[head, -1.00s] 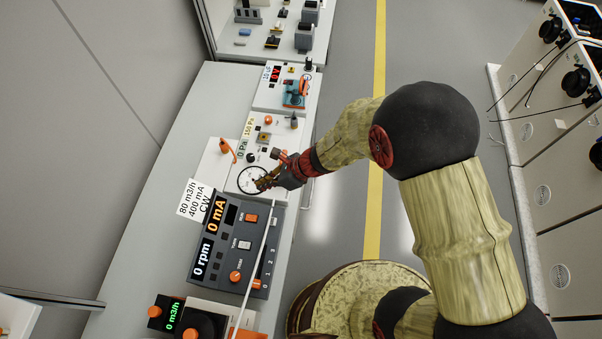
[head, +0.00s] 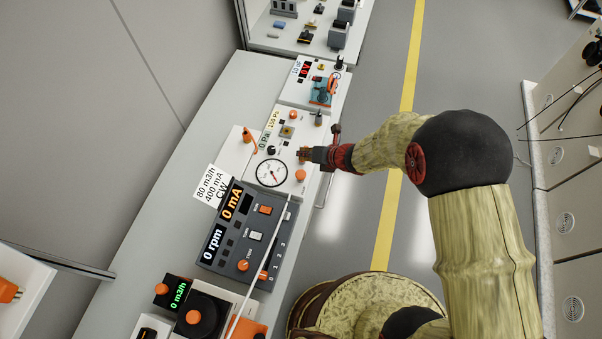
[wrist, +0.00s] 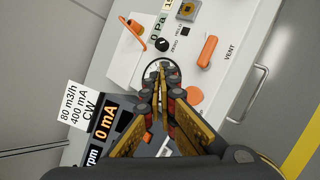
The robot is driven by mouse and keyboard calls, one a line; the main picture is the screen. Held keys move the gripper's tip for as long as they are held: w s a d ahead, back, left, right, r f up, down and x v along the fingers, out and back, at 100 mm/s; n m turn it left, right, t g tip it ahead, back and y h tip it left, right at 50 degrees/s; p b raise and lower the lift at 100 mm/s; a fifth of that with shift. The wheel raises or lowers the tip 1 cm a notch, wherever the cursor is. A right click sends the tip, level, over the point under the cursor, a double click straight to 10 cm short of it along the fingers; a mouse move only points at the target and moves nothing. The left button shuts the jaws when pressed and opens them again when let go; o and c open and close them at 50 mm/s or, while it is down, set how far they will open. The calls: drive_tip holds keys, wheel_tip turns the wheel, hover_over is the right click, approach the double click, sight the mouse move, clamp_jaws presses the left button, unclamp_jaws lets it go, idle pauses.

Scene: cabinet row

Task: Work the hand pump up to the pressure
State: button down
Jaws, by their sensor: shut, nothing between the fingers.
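The gauge panel (head: 290,118) is a white box with a round dial (head: 271,173) and readouts of 0 Pa and 150 Pa. An orange lever (head: 247,135) stands on a white plate on the panel's left side; it also shows in the wrist view (wrist: 139,35). In the wrist view an orange handle (wrist: 207,51) lies beside the word VENT, and an orange round knob (wrist: 193,95) sits below it. My gripper (head: 304,153) is shut and empty over the panel's right part, right of the dial. In the wrist view its fingers (wrist: 163,72) hide much of the dial.
A dark control box (head: 240,235) reading 0 rpm and 0 mA stands below the panel, with a white card (head: 212,186) beside it. A thin pale rod (head: 262,260) crosses near its right side. Another panel (head: 315,85) stands above. Open floor (head: 340,225) lies to the right.

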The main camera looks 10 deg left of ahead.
drive_tip(key=b, duration=0.7)
approach(299, 170)
drive_tip(key=shift+w+a+f, duration=0.4)
drive_tip(key=shift+w+a, duration=0.05)
drive_tip(key=shift+a, duration=0.35)
drive_tip(key=shift+w+a+f, duration=0.45)
drive_tip(key=shift+w+a, duration=0.05)
drive_tip(key=shift+a, duration=0.25)
drive_tip(key=shift+w+a+f, duration=0.4)
drive_tip(key=shift+w+a, duration=0.05)
drive_tip(key=shift+a, duration=0.35)
drive_tip(key=shift+f, duration=0.1)
drive_tip(key=shift+f+b, duration=0.3)
drive_tip(key=shift+b, duration=0.1)
drive_tip(key=shift+f+b, duration=1)
drive_tip(key=shift+f, duration=0.1)
drive_tip(key=shift+r, duration=0.1)
drive_tip(key=shift+r+p, duration=1.15)
drive_tip(key=shift+r, duration=0.3)
drive_tip(key=shift+r, duration=0.1)
drive_tip(key=shift+r+p, duration=1.9)
drive_tip(key=shift+r, duration=0.55)
